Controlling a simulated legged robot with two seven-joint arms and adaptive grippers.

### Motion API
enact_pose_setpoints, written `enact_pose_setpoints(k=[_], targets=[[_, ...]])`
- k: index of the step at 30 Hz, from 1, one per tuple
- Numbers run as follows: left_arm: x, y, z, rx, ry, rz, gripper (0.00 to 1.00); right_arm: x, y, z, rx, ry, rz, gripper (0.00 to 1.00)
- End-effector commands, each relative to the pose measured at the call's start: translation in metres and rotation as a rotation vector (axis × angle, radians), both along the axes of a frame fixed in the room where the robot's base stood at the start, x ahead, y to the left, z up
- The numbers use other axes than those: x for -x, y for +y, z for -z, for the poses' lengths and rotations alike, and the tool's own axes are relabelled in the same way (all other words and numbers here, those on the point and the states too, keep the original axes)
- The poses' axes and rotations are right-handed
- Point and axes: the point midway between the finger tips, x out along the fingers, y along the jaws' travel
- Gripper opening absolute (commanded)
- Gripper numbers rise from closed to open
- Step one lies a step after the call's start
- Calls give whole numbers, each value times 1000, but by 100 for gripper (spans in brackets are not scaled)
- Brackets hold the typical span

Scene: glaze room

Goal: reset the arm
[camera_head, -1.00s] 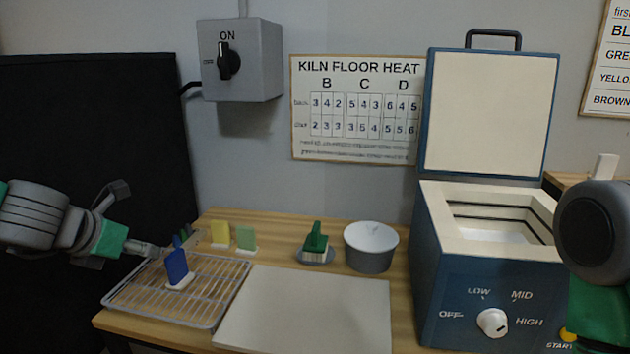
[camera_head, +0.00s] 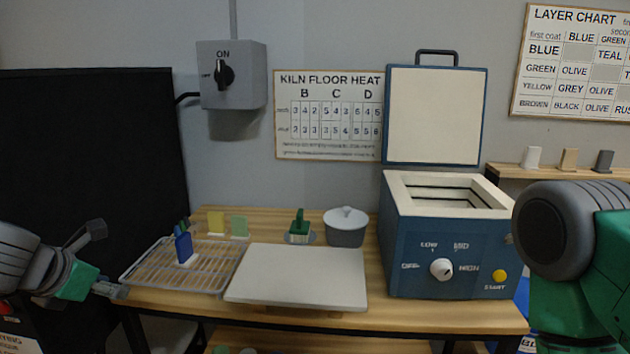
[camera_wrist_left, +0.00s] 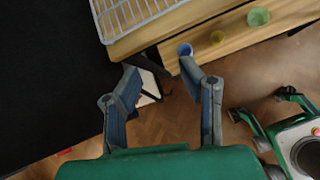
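My left gripper (camera_head: 108,290) is at the lower left of the head view, in front of and below the left front corner of the wire rack (camera_head: 150,277). A blue test tile (camera_head: 184,247) stands upright on the rack, clear of the left gripper.
The table holds a white board (camera_head: 298,276), yellow tile (camera_head: 216,222), pale green tile (camera_head: 239,227), green object (camera_head: 299,227) and lidded pot (camera_head: 346,235). An open blue kiln (camera_head: 440,255) stands right. A lower shelf (camera_wrist_left: 225,45) carries cups. A dark panel (camera_head: 90,160) stands left.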

Motion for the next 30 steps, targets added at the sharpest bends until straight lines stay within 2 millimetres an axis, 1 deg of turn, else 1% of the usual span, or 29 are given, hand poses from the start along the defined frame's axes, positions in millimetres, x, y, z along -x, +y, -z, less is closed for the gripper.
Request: enact_pose_setpoints(k=[1, 5, 8, 11, 14, 17, 18, 20, 21, 22, 23, 24, 27, 30], targets=[[4, -3, 12, -54, 20, 46, 35, 0, 0, 0, 0, -1, 1, 0], [18, -8, 40, -207, 62, 187, 35, 0, 0, 1, 0, -1, 1, 0], [33, -11, 66, -341, 104, 333, 35, 0, 0, 1, 0, -1, 1, 0], [51, -14, 98, -491, 153, 521, 35, 0, 0, 0, 0, 0, 1, 0], [76, -22, 135, -658, 211, 769, 35, 0, 0, 0, 0, 0, 1, 0], [115, -33, 179, -841, 267, 1121, 35, 0, 0, 0, 0, 0, 1, 0], [136, -39, 198, -914, 284, 1304, 35, 0, 0, 0, 0, 0, 1, 0], [170, -50, 226, -1007, 289, 1593, 35, 0, 0, 0, 0, 0, 0, 0], [192, -56, 241, -1053, 279, 1779, 35, 0, 0, 0, 0, 0, 0, 0], [209, -61, 250, -1078, 262, 1909, 35, 0, 0, 0, 0, 0, 0, 0], [224, -65, 259, -1097, 241, 2030, 35, 0, 0, 0, 0, 0, 0, 0], [243, -71, 268, -1113, 209, 2178, 35, 0, 0, 0, 0, 0, 1, 0], [280, -82, 283, -1125, 119, 2453, 35, 0, 0, 0, 0, 0, 1, 0], [301, -88, 290, -1121, 46, 2608, 35, 0, 0, 0, 0, 0, 1, 0]])
